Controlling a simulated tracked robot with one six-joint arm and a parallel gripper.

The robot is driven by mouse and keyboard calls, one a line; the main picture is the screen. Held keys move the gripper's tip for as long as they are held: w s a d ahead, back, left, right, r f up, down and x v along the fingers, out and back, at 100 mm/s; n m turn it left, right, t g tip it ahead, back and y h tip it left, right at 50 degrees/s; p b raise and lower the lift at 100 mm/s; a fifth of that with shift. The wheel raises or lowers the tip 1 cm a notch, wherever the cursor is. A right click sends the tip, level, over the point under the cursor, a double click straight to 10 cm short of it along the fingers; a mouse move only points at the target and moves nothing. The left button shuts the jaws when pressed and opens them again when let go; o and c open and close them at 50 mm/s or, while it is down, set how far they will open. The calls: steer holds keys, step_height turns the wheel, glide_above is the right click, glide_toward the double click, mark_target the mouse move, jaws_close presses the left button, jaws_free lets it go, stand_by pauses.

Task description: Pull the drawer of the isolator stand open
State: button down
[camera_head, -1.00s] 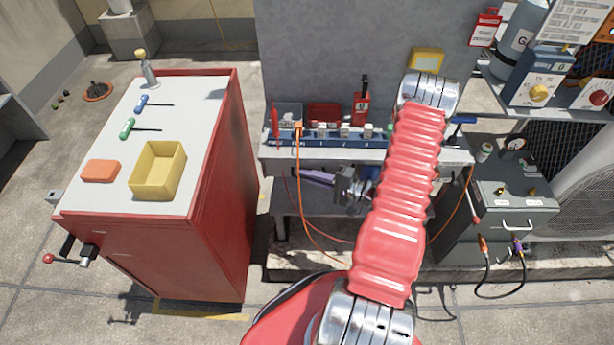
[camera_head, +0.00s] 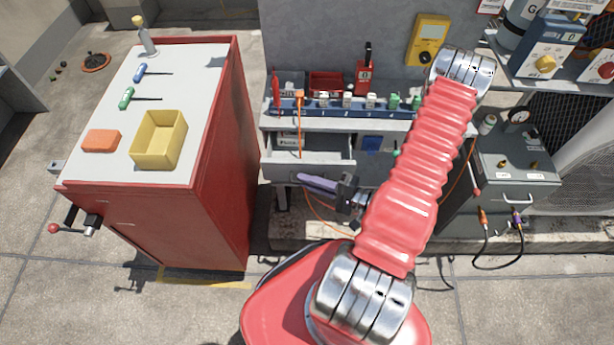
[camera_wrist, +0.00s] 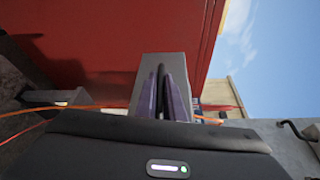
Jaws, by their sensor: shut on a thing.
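The isolator stand (camera_head: 440,127) is a grey bench with a blue strip of several switches along its front edge. Its grey drawer (camera_head: 285,172) sticks out at the left under the top, partly open, with a labelled inside in view. My gripper (camera_head: 303,180), with purple fingers, is at the drawer's front and shut on its handle. The handle itself is mostly hidden by the fingers. In the wrist view my gripper (camera_wrist: 163,78) points at a grey panel that looks like the drawer front (camera_wrist: 165,60), with a dark gap between the fingers.
A red cabinet (camera_head: 222,170) with a yellow bin (camera_head: 158,140) and tools on top stands close at the left of the drawer. A grey unit (camera_head: 515,180) with a gauge and hoses stands at the right.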

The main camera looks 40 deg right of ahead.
steer(key=shift+f, duration=0.15)
steer(key=c, duration=1.9)
jaws_free()
steer(key=shift+o, duration=0.2)
steer(key=v, duration=1.4)
